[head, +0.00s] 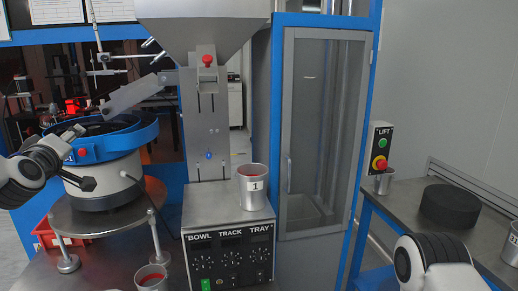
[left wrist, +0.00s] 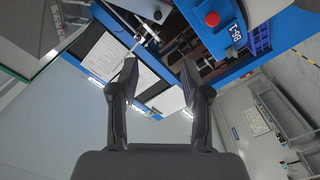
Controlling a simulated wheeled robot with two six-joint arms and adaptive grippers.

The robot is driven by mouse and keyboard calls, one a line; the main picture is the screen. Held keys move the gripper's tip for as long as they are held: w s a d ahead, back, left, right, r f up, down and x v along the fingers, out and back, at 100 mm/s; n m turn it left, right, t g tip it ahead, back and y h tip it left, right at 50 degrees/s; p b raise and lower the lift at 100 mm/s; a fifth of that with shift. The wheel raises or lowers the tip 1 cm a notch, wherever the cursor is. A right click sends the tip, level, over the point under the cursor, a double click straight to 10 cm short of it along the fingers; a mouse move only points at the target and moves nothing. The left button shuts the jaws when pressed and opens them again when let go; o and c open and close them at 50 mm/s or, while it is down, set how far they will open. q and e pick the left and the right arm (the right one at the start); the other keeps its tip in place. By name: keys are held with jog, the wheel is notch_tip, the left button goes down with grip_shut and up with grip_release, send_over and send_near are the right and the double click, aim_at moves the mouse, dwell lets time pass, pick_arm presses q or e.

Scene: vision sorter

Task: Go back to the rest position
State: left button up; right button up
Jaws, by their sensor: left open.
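My left gripper (head: 80,158) is at the left edge of the head view, in front of the blue-rimmed bowl feeder (head: 115,140). Its fingers are spread with nothing between them. In the left wrist view the two dark fingers (left wrist: 159,68) stand apart and empty, with the wall and papers behind them. Part of my right arm shows at the bottom right of the head view, but its gripper is out of the picture.
A cup marked 1 (head: 253,187) stands on the control box (head: 229,240). Another cup (head: 151,278) is at the bottom. A glazed cabinet (head: 322,120) stands centre right. At the right, a side table (head: 408,205) holds a black round block (head: 450,205).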

pick_arm(q)
notch_tip(320, 180, down, 14)
jog(key=w+d+m+g, duration=0.1)
jog(key=w+d+g, duration=0.1)
jog(key=g, duration=0.1)
jog(key=s+d+f+m+g+h, duration=0.1)
jog(key=s+d+f+g, duration=0.15)
jog(key=f, duration=0.65)
jog(key=s+d+f+m+g+h, duration=0.1)
jog(key=s+d+f, duration=0.2)
jog(key=f, duration=0.5)
jog(key=s+d+f+m+g, duration=0.2)
jog(key=f, duration=0.7)
jog(key=s+d+f+m+g+h, duration=0.1)
jog(key=s+d+f+g, duration=0.15)
jog(key=s+f, duration=0.55)
jog(key=s+d+f+m+g, duration=0.1)
jog(key=s+d+f+g, duration=0.15)
jog(key=s+f, duration=0.5)
jog(key=s+d+f+m+g, duration=0.1)
jog(key=s+d+m+g, duration=0.1)
jog(key=s, duration=0.7)
jog(key=s+d+f+m+g+h, duration=0.1)
jog(key=s+d+f+m+g, duration=0.1)
jog(key=s, duration=0.8)
jog(key=shift+s+d, duration=0.15)
jog(key=shift+s, duration=0.1)
pick_arm(e)
jog(key=shift+s, duration=0.15)
